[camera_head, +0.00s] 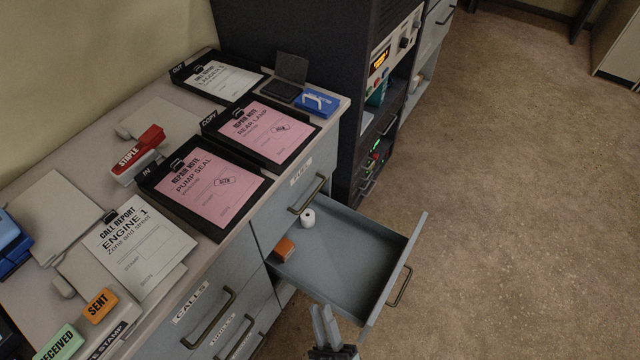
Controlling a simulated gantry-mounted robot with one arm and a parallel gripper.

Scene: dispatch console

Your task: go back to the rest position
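My gripper (323,310) shows at the bottom edge, right of centre. Its two grey fingers appear close together, with nothing seen between them. From this angle I cannot tell whether they are open or shut. The fingertips appear just in front of the near edge of an open drawer (345,262); I cannot tell whether they touch it. The drawer is pulled out from the cabinet and holds an orange block (285,249) and a small white round item (308,218). The rest of my arm is mostly out of frame.
A dark equipment rack (300,40) stands behind. The floor (520,200) at right is clear.

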